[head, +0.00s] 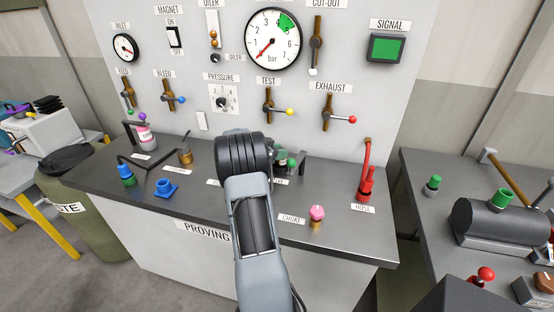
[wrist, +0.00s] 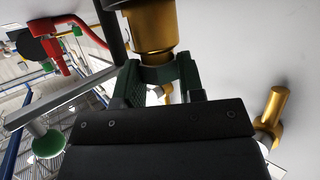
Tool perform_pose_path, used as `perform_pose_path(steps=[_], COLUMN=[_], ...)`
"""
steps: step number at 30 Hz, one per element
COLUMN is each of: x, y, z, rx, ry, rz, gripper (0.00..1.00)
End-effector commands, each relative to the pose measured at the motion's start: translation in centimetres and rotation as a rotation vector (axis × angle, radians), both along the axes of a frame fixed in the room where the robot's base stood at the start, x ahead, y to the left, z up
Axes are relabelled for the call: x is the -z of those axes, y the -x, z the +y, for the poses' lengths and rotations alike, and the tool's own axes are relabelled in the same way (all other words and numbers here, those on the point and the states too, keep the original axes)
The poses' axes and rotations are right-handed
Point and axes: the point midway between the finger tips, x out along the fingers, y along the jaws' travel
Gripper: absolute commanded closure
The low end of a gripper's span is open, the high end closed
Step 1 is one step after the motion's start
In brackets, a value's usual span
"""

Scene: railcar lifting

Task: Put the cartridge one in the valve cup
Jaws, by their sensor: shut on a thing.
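My gripper shows in the wrist view (wrist: 158,78), its green-padded fingers closed at the narrow lower end of a brass cylinder (wrist: 152,28). This looks like the cartridge, but no number is readable on it. In the head view my own arm covers most of the gripper, which is low over the middle of the proving bench. The valve cup cannot be told for sure; the area under my wrist is hidden. I cannot tell whether the held piece touches anything.
The grey bench (head: 120,192) backs onto an upright panel with gauges and levers. A brass pot (head: 185,153) stands left of my arm. A pink-topped choke (head: 317,216) and a red hose fitting (head: 366,182) stand right. A green ball knob (head: 292,163) is close to my wrist.

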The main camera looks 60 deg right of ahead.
Motion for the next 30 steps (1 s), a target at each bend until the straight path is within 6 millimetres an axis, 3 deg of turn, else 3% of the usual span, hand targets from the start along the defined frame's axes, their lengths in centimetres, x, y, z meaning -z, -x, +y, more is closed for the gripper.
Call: perform_pose_path(steps=[14, 15, 22, 30], x=[0.42, 0.49, 0.49, 0.32], y=[-0.09, -0.07, -0.06, -0.07], z=[-0.01, 0.01, 0.01, 0.01], rx=[-0.002, -0.002, -0.002, -0.001], ry=[0.002, 0.001, 0.000, 0.002], rz=[0.000, 0.001, -0.001, -0.001], gripper=[0.99, 0.60, 0.39, 0.39])
